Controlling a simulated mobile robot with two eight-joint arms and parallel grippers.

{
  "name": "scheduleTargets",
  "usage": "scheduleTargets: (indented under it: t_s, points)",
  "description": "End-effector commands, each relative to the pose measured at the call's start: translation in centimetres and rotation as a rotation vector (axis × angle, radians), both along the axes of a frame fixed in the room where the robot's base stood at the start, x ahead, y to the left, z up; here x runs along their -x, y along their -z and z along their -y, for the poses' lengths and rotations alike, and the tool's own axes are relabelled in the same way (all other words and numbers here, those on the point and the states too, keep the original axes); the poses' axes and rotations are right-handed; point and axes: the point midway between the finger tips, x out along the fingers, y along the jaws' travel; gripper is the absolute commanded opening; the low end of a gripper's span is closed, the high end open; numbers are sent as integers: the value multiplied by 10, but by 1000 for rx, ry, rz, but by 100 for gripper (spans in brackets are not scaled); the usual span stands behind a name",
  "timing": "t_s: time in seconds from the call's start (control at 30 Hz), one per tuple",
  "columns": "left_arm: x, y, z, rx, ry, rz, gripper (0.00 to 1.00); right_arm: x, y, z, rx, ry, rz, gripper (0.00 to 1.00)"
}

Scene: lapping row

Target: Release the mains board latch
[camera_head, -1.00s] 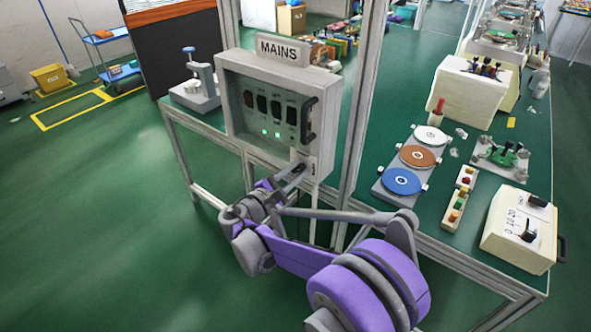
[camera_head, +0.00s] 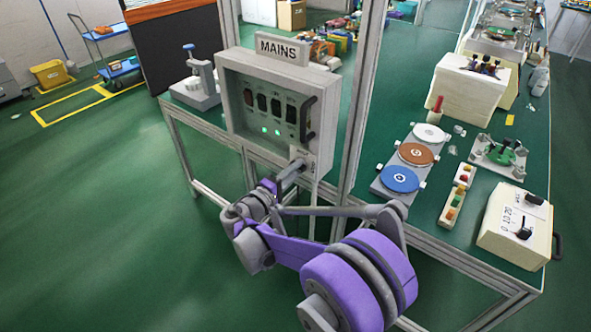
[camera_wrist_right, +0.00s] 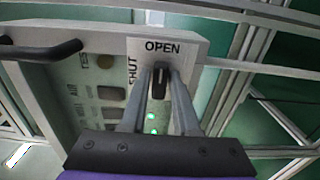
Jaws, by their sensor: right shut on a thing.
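The grey mains board (camera_head: 232,100), under a MAINS sign (camera_head: 282,49), is fixed to the metal frame. Two green lamps glow on its face. Its dark latch (camera_wrist_right: 159,84) is at the lower right corner, by a plate marked OPEN (camera_wrist_right: 163,47) and SHUT (camera_wrist_right: 132,72). My right gripper (camera_head: 296,166) is at this corner; in the wrist view its fingers (camera_wrist_right: 160,76) lie on both sides of the latch, closed on it. The latch lies below the word OPEN in that view. The fingers hide part of it. My left gripper is not in view.
A black handle (camera_head: 308,118) stands out from the board's right side, above my gripper. Right of the frame post, a green bench (camera_head: 440,150) carries coloured discs (camera_head: 399,179), a button strip (camera_head: 452,208) and a white switch box (camera_head: 508,232).

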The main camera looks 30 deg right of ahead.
Motion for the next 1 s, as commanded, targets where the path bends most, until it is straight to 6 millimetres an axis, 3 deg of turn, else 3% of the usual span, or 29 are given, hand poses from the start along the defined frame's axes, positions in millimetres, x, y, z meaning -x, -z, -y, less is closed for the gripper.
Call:
scheduleTargets:
  t_s: [0.53,0.57,0.67,0.7,1.0]
  points:
    - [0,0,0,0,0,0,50,0,0,0,-10,0,24,0]
    - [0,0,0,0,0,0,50,0,0,0,-10,0,24,31]
    - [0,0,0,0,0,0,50,0,0,0,-10,0,24,49]
    - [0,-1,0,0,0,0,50,0,0,0,-10,0,24,52]
    - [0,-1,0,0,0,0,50,1,0,-2,-10,-1,23,52]
